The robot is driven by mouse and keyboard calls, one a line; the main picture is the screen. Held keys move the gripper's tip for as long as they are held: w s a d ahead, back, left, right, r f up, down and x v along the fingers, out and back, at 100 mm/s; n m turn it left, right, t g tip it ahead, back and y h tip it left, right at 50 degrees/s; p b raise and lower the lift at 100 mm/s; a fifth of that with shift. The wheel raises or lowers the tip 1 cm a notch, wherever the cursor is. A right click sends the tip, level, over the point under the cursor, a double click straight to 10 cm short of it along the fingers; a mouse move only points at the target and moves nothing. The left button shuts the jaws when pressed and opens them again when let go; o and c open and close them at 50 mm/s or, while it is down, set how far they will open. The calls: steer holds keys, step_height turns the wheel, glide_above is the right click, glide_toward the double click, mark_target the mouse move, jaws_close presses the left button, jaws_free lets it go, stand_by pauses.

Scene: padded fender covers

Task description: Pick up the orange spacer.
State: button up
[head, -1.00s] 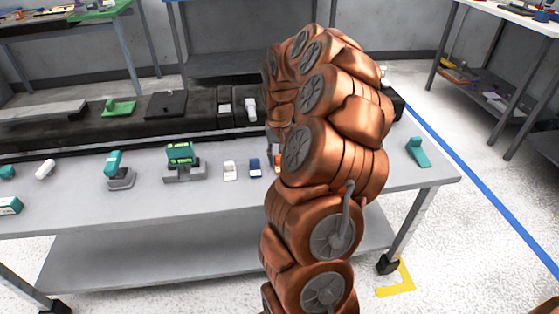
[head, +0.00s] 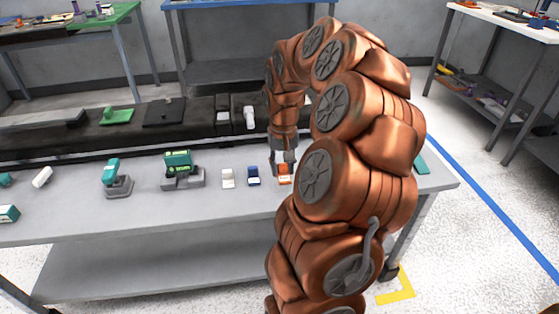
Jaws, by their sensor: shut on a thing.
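The orange spacer (head: 284,180) is a small orange block with a pale patch, at the front middle of the grey table (head: 75,205) in the head view. My gripper (head: 284,165) points down from my copper-coloured arm and is shut on the orange spacer from above. The spacer appears at or very near the table top; I cannot tell whether it touches. The gripper's fingers are small in this view and cover the spacer's upper part.
A blue block (head: 253,176) and a white block (head: 228,178) stand close to the left of the spacer. Further left are a green device on a grey base (head: 180,170) and a teal device (head: 116,178). A dark raised ledge (head: 80,142) runs behind. My arm hides much of the table's right side.

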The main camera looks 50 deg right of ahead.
steer(key=s+a+r, duration=0.1)
steer(key=s+a, duration=0.4)
steer(key=s, duration=0.4)
steer(key=shift+s+a, duration=0.2)
steer(key=shift+a, duration=0.15)
steer(key=shift+n, duration=0.9)
steer(key=w, duration=0.2)
steer(key=w+a, duration=0.1)
steer(key=w, duration=0.2)
steer(key=w+a+r, duration=0.1)
steer(key=w, duration=0.2)
steer(key=shift+w+r, duration=0.1)
steer(key=shift+w, duration=0.15)
steer(key=w+a+r+n, duration=0.3)
steer(key=w+a+n, duration=0.3)
steer(key=w+a, duration=1.6)
steer(key=s+r+p, duration=0.3)
steer(key=r+p, duration=0.3)
steer(key=p, duration=1.3)
steer(key=shift+s+a+r, duration=0.2)
steer(key=shift+a+r, duration=0.05)
steer(key=shift+a, duration=0.05)
